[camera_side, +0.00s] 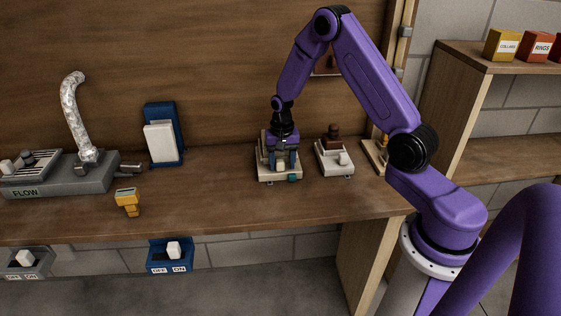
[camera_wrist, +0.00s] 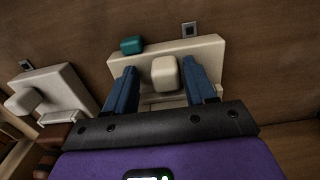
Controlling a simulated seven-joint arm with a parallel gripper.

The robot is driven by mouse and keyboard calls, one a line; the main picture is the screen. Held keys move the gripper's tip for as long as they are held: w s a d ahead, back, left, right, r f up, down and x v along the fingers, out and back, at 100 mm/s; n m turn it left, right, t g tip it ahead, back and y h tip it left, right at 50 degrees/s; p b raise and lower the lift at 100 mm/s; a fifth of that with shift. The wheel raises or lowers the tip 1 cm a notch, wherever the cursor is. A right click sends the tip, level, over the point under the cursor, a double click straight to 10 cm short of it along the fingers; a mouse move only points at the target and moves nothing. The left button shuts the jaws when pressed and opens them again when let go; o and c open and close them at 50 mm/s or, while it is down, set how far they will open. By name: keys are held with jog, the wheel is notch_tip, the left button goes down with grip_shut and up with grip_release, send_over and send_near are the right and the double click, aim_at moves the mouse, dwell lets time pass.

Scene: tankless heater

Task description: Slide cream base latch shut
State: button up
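The cream base (camera_side: 279,177) stands on the bench under my gripper (camera_side: 282,162). In the wrist view the base (camera_wrist: 200,48) lies across the upper middle, with a cream rounded block (camera_wrist: 164,76), apparently its latch knob, on it. My gripper's blue fingers (camera_wrist: 160,68) stand on either side of this block, with a visible gap on each side, so the gripper is open. The latch's track is partly hidden by my gripper.
A similar cream unit (camera_side: 334,158) with a brown knob stands close to the right. A yellow meter (camera_side: 128,201), a blue holder with a white panel (camera_side: 162,140) and a grey FLOW unit (camera_side: 62,179) are to the left. The bench between meter and base is clear.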

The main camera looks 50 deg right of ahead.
aim_at(282, 160)
notch_tip(282, 160, up, 17)
jog(key=shift+r, duration=0.2)
dwell(0.6)
jog(key=s+a+r+n, duration=0.2)
jog(key=s+a+n, duration=0.85)
jog(key=a, duration=0.35)
jog(key=s+a+n, duration=0.2)
jog(key=s+n, duration=0.9)
jog(key=s, duration=1)
jog(key=shift+s+f, duration=0.2)
jog(key=shift+f, duration=0.2)
